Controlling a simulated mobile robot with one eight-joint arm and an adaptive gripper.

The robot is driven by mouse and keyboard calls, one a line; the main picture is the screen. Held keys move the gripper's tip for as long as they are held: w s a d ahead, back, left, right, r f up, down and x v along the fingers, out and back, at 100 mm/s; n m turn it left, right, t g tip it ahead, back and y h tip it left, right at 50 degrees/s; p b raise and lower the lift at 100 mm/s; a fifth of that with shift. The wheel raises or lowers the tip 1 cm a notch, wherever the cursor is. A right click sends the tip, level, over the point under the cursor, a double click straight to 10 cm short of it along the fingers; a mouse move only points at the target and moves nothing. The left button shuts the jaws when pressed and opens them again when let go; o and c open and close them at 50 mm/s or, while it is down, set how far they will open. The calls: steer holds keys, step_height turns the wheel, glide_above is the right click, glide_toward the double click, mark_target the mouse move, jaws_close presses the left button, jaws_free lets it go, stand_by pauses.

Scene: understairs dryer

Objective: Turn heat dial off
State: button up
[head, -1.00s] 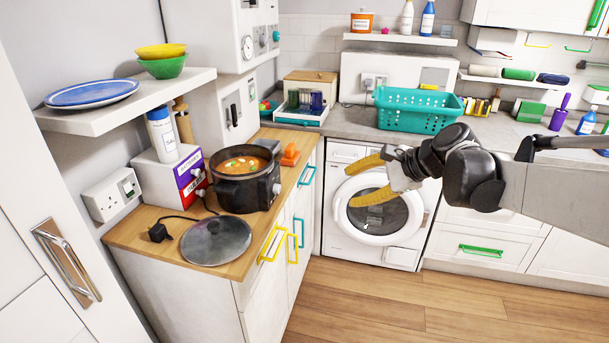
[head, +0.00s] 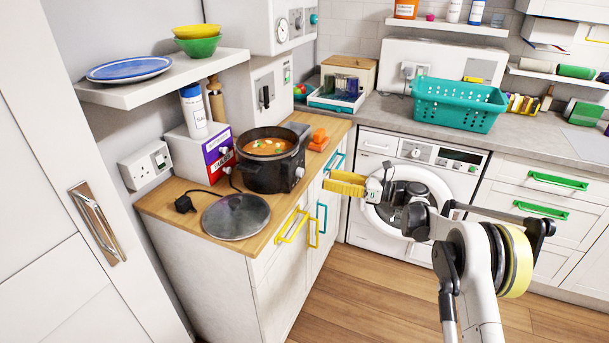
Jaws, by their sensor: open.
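A black slow cooker (head: 262,176) full of orange stew stands on the wooden counter (head: 160,207). A small dial (head: 299,172) sits on its right-hand side; its setting is too small to read. My gripper (head: 346,183) is right of the cooker, in front of the washing machine, with its yellow fingers pointing left toward the dial side. The fingers are apart from the cooker and hold nothing. They overlap in this view, so the gap between them is hard to see.
A glass lid (head: 235,216) and a black plug (head: 184,204) lie on the counter's front part. An orange item (head: 318,139) lies behind the cooker. A shelf with plates (head: 130,69) overhangs at left. Yellow and teal handles (head: 321,218) stick out below the counter edge.

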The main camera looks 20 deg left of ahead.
mark_target(303, 173)
steer(key=a+b, duration=0.3)
steer(key=a, duration=0.6)
steer(key=shift+w+a, duration=0.1)
jaws_close()
